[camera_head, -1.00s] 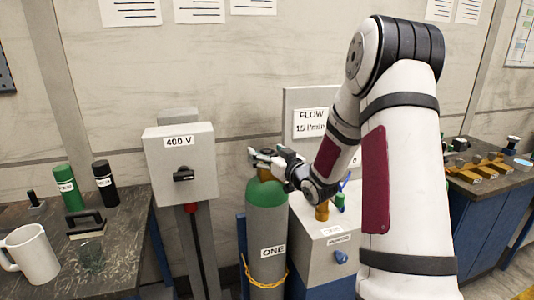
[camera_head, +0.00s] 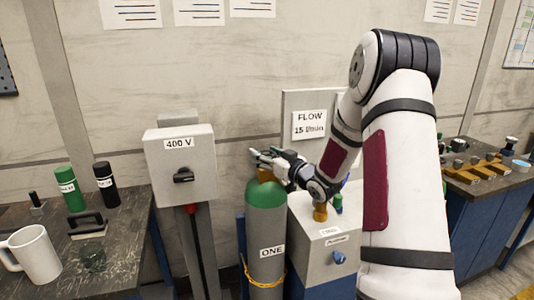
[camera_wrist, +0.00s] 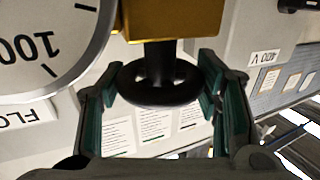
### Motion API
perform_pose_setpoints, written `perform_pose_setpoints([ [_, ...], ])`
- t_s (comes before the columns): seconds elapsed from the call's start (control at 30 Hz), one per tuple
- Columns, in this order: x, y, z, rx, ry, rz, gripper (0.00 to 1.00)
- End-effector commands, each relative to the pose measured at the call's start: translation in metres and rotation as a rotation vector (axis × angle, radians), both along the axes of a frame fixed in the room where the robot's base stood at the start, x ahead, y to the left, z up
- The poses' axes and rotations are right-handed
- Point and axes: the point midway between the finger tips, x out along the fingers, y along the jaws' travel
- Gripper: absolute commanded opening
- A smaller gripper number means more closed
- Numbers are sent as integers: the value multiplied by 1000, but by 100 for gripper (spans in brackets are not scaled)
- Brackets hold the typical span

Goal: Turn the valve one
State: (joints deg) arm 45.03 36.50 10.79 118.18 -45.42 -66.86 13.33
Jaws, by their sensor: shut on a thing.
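The cylinder labelled ONE (camera_head: 267,230) stands upright, grey with a green shoulder and a brass valve body (camera_head: 265,174) on top. In the wrist view the brass body (camera_wrist: 172,18) is at the top, with a black round handwheel (camera_wrist: 160,82) on a dark stem. My gripper (camera_head: 262,156) is at the top of this cylinder. In the wrist view its green-padded fingers (camera_wrist: 158,88) are on either side of the handwheel, shut on it. The handwheel is hidden by my gripper in the head view.
A gauge (camera_wrist: 45,40) sits close beside the valve. A grey box marked 400 V (camera_head: 180,165) stands left of the cylinder. A FLOW sign (camera_head: 309,124) is behind my arm. A white mug (camera_head: 35,255) is on the left bench.

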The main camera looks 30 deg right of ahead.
Motion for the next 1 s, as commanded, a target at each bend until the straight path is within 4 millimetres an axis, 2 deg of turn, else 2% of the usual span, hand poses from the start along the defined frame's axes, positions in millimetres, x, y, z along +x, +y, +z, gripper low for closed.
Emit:
perform_pose_setpoints([
  [0.5,-1,-1,-1,-2,2,315,30],
  [1.0,0,0,-1,-1,2,389,30],
])
